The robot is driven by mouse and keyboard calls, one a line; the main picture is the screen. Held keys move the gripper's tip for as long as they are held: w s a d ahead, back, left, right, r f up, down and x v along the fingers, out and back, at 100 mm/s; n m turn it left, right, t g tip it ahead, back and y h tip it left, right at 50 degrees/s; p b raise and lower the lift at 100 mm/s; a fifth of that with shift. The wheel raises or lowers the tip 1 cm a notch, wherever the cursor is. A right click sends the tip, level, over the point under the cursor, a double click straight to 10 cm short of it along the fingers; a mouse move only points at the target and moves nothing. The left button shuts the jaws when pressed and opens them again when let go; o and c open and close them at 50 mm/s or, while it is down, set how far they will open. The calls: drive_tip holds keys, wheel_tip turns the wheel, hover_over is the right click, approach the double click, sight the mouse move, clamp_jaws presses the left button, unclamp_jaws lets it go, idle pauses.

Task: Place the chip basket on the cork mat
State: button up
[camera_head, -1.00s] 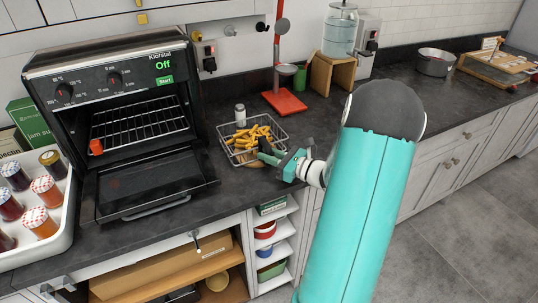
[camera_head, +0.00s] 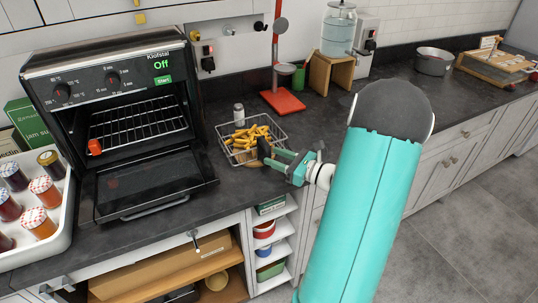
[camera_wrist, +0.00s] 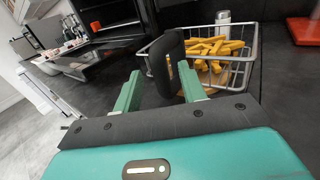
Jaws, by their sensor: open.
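The chip basket (camera_head: 236,157) is a wire basket of yellow chips (camera_head: 250,134), upright on the dark counter right of the oven. It also shows in the wrist view (camera_wrist: 242,75). A tan, rounded patch (camera_head: 254,164) shows low at the basket's near side. It may be the cork mat, but the wires and my gripper hide most of it. My gripper (camera_head: 268,156) is open and empty at the basket's near right side.
An oven (camera_head: 115,110) with its door down stands left of the basket. A small shaker (camera_head: 239,114) stands behind the basket, and a red-based stand (camera_head: 283,102) behind right. A tray of jars (camera_head: 60,235) is far left.

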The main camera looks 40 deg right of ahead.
drive_tip(key=v, duration=0.9)
drive_tip(key=w+a+r+n+g+y, duration=0.1)
drive_tip(key=a+r+n+g+y, duration=0.15)
drive_tip(key=a+n+g, duration=0.75)
drive_tip(key=w+a+r+n+g+y, duration=0.1)
drive_tip(key=a+r+n+g, duration=0.35)
drive_tip(key=a, duration=1.15)
drive_tip(key=s+a+r+n+t+h, duration=0.1)
drive_tip(key=s+a+r+n+h, duration=0.1)
drive_tip(key=n, duration=0.7)
drive_tip(key=s+a+r+n+t+h, duration=0.2)
drive_tip(key=a+n+h, duration=0.4)
drive_tip(key=n, duration=0.3)
drive_tip(key=shift+s+a+r+h, duration=0.35)
drive_tip(key=shift+s+r, duration=0.4)
drive_tip(key=shift+s, duration=0.65)
